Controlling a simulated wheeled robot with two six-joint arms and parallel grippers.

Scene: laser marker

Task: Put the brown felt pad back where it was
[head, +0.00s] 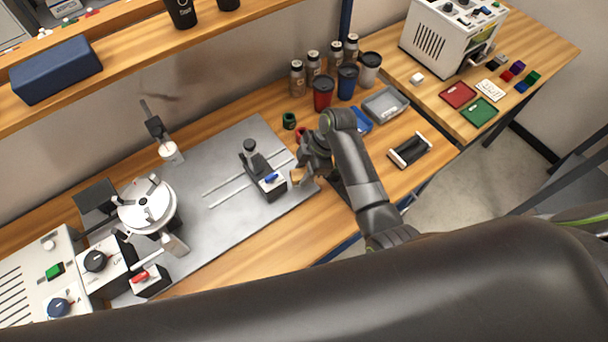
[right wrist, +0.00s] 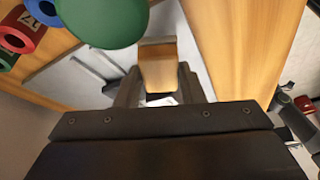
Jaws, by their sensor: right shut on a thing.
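My right gripper (head: 299,180) is low over the right end of the grey metal plate, beside the small black fixture with a blue switch (head: 268,181). It is shut on a small tan-brown piece (head: 297,174), which looks like the brown felt pad. In the right wrist view the piece (right wrist: 158,68) sits upright between the fingers (right wrist: 158,85), with its lighter top edge showing. Its lower part is hidden by the gripper. I cannot tell whether it touches the surface below. My left gripper is not in view.
Green (head: 289,120) and red (head: 301,133) rings stand close behind the gripper. Bottles and cups (head: 322,92) stand behind them. A grey tray (head: 385,104) and a black-and-white holder (head: 410,151) are to the right. The round chuck (head: 146,208) is at left on the metal plate (head: 225,165).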

